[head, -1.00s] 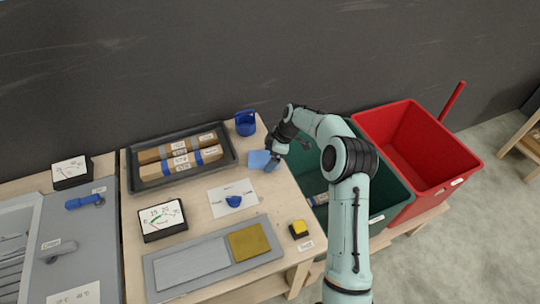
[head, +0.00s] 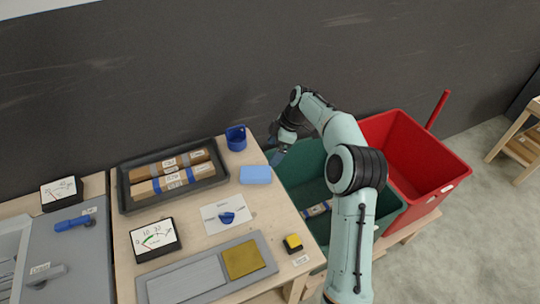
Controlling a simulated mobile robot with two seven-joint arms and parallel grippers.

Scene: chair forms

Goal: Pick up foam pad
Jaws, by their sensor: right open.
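The foam pad (head: 256,175) is a light blue block lying flat on the wooden table, near its right edge and below the blue cup. My right gripper (head: 277,157) is just to the right of the pad, over the edge between the table and the green bin. It is open and apart from the pad, with nothing seen in it. Its fingers are small and partly dark against the bin. My left gripper is not in view.
A blue cup (head: 236,138) stands behind the pad. A black tray (head: 125,190) with wrapped packages is to the left. A green bin (head: 388,208) and a red bin (head: 440,165) stand to the right. The table (head: 190,222) also holds a meter, a dial card and a yellow button.

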